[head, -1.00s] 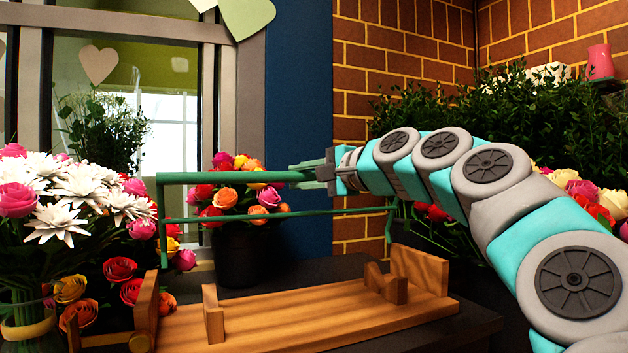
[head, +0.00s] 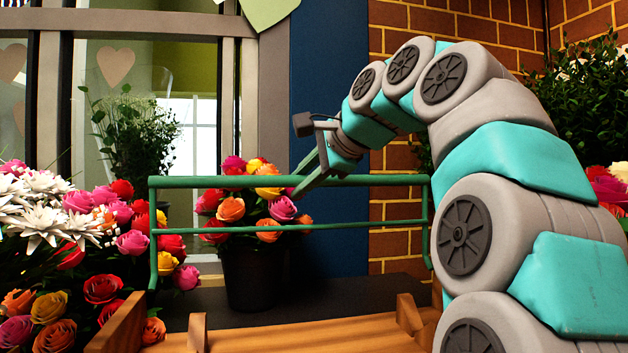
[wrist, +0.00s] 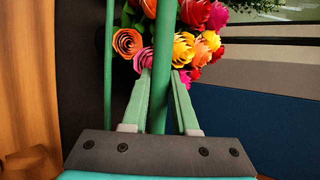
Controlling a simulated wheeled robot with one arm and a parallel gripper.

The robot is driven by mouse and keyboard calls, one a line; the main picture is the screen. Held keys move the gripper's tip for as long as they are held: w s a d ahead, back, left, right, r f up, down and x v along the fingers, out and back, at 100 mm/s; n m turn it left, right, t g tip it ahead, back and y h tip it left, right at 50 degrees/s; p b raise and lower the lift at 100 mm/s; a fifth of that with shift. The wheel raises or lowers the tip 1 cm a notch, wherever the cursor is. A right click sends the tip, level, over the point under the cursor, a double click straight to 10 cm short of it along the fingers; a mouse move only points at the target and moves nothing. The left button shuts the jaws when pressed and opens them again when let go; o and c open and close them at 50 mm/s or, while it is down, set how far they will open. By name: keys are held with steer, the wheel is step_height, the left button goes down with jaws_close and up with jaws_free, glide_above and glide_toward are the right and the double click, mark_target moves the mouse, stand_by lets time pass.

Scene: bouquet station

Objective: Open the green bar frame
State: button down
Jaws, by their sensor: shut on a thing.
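The green bar frame (head: 365,228) stands upright over a wooden rack (head: 330,333), with a top bar, a lower bar and two side posts. My gripper (head: 304,187) reaches down to its top bar from the upper right. In the wrist view, the top bar of the frame (wrist: 163,90) runs between the two pale green fingers of my gripper (wrist: 161,76), which are shut on it. The lower bar shows left of the fingers there. The lower ends of the posts are partly hidden in the head view.
A dark pot of roses (head: 252,275) stands close behind the frame. White daisies (head: 45,220) and roses crowd the left side. A brick wall (head: 395,240) and a blue panel (head: 330,100) are behind. Greenery (head: 580,110) fills the right.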

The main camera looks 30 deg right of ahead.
steer(key=shift+w+d, duration=0.1)
steer(key=shift+w, duration=0.3)
steer(key=shift+f+g, duration=0.1)
steer(key=shift+g, duration=0.2)
steer(key=c, duration=0.7)
jaws_free()
steer(key=v, duration=0.6)
steer(key=shift+s+d+r, duration=0.2)
steer(key=shift+s+r, duration=0.05)
steer(key=shift+r, duration=0.05)
